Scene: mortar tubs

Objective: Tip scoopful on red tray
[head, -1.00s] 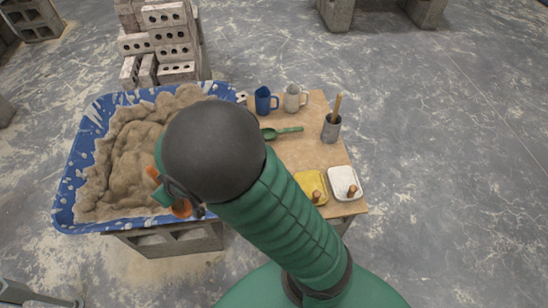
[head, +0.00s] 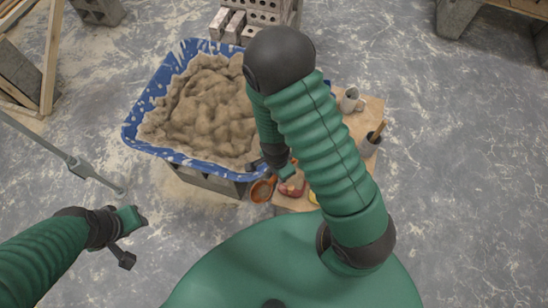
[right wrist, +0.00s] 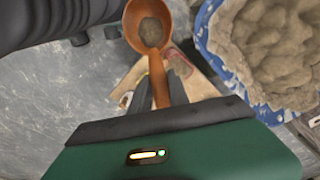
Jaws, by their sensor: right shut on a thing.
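An orange scoop (head: 262,190) is in my right gripper (head: 283,174), which is shut on its handle. In the right wrist view the scoop bowl (right wrist: 135,30) holds a grey-brown lump of mortar (right wrist: 152,32), and my right gripper (right wrist: 160,88) closes around the handle. The red tray (head: 293,188) lies on the wooden table, just right of the scoop bowl in the head view and partly hidden by my right arm.
A blue tub (head: 150,148) of mortar stands on blocks left of the table. A pale mug (head: 351,100) and a grey pot (head: 370,143) with a wooden handle stand on the table's right. A yellow tray (head: 313,197) is mostly hidden by my arm.

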